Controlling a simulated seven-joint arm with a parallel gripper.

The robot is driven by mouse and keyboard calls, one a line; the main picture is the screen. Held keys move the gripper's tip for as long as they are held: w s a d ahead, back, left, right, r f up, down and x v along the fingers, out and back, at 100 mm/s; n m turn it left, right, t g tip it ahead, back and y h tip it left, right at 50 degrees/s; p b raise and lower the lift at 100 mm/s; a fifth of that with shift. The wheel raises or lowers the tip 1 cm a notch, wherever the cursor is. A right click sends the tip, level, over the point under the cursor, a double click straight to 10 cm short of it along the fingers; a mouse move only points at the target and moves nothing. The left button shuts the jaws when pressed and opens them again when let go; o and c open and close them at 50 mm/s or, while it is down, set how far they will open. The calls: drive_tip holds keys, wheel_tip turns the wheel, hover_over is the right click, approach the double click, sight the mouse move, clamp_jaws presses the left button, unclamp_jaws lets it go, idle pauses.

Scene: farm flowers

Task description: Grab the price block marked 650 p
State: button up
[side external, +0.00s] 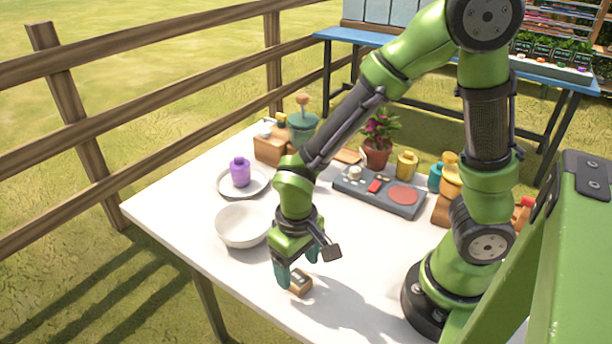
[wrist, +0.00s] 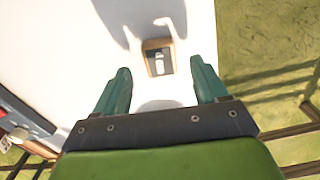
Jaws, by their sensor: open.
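A small wooden block (side external: 300,284) with a dark face sits on the white table near its front edge. It also shows in the wrist view (wrist: 149,63), with pale marks on the dark face too small to read, so I cannot confirm 650 p. My gripper (side external: 297,270) points down just above the block in the side view. In the wrist view my gripper (wrist: 160,72) is open and empty, and the block appears between and just beyond the two fingertips. No contact with the block is visible.
A white bowl (side external: 242,238) stands left of my gripper. A grey panel (side external: 408,207), potted plant (side external: 377,150) and yellow jar (side external: 406,165) stand farther back. The table (side external: 165,206) is bare at its left corner.

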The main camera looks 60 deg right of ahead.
sight(298, 278)
drive_tip(key=shift+f, duration=1.5)
drive_tip(key=shift+c, duration=0.4)
drive_tip(key=c, duration=1)
drive_tip(key=shift+c, duration=0.2)
